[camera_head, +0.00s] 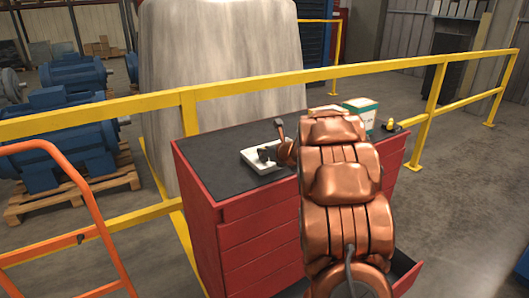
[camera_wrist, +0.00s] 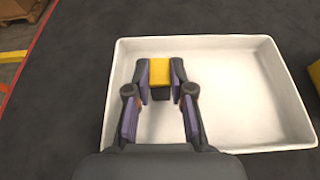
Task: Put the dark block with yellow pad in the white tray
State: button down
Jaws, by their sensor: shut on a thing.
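The white tray (camera_head: 265,168) sits on the dark top of the red cabinet; it also shows in the wrist view (camera_wrist: 250,90). My gripper (camera_wrist: 166,90) is over the left part of the tray, with its fingers closed on the dark block with yellow pad (camera_wrist: 160,70). The yellow pad faces up between the fingertips. Most of the block's dark body is hidden by the fingers, and I cannot tell whether it touches the tray floor. In the head view my gripper (camera_head: 268,153) is a dark shape at the tray, and the block cannot be made out.
The red cabinet (camera_head: 245,225) has a drawer pulled out at lower right. A green and white box (camera_head: 362,112) and a small yellow item (camera_head: 390,123) are on its right side. A yellow thing (camera_wrist: 315,75) shows right of the tray. Yellow railing (camera_head: 250,88) runs behind.

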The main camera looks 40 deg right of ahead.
jog(key=shift+f, duration=0.2)
jog(key=c, duration=1)
grip_release()
jog(key=shift+r, duration=0.3)
jog(key=shift+s, duration=0.35)
jog(key=b+v, duration=0.2)
jog(key=v, duration=0.9)
jog(key=shift+s+r, duration=0.15)
jog(key=shift+r, duration=0.05)
